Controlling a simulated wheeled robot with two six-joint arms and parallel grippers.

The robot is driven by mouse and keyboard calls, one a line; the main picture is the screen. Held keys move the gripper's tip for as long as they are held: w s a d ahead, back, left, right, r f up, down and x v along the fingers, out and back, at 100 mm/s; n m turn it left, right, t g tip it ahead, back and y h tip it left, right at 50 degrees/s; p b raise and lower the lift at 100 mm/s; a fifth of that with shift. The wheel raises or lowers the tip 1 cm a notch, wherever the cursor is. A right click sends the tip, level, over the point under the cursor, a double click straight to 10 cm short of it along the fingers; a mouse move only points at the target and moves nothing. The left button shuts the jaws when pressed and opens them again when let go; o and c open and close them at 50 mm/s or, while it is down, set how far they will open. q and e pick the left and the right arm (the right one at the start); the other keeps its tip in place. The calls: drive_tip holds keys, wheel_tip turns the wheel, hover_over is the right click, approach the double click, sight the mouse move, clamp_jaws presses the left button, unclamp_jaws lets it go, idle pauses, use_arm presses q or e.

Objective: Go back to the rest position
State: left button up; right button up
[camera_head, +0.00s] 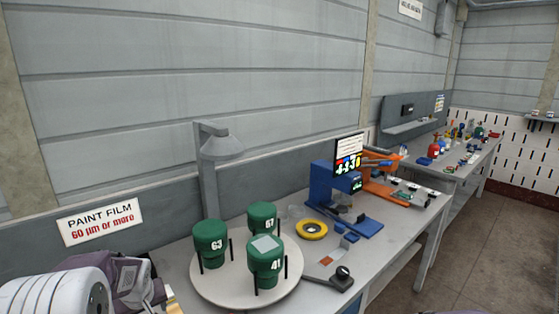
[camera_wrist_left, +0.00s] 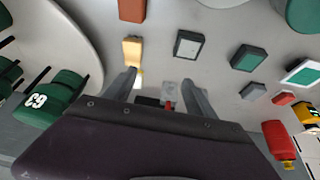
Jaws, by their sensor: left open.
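My left arm shows at the lower left of the head view, its white and dark purple parts beside the round white plate (camera_head: 205,290). In the left wrist view my left gripper (camera_wrist_left: 158,78) has its two fingers spread apart with nothing held between them. Three green cylinders stand upright on the plate: one marked 63 (camera_head: 211,246), one at the back (camera_head: 262,218) with a partly hidden number, and one marked 41 (camera_head: 265,268) with a grey square on top. A numbered green cylinder (camera_wrist_left: 52,98) shows left of the gripper in the wrist view. My right gripper is out of view.
On the bench are a grey lamp-like stand (camera_head: 210,170), a yellow ring (camera_head: 311,229), a blue device (camera_head: 335,200) and an orange device (camera_head: 380,180). In the wrist view, a yellow block (camera_wrist_left: 132,50) and a red bottle (camera_wrist_left: 278,141) lie around the fingers. Open floor shows at right.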

use_arm(q)
drive_tip(key=s+d+m+h, duration=0.1)
drive_tip(key=s+d+m, duration=0.15)
drive_tip(key=d, duration=0.85)
drive_tip(key=s+d+f+m+g+h, duration=0.1)
drive_tip(key=s+d+f+m, duration=0.1)
drive_tip(key=s, duration=0.5)
drive_tip(key=s+d+f+m+g+h, duration=0.1)
drive_tip(key=s+d+f+m+g, duration=0.1)
drive_tip(key=s+d, duration=0.2)
drive_tip(key=s, duration=0.3)
drive_tip(key=shift+d+f, duration=0.25)
drive_tip(key=shift+f, duration=0.05)
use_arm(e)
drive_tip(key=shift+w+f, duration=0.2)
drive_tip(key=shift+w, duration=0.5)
use_arm(q)
drive_tip(key=shift+m, duration=0.25)
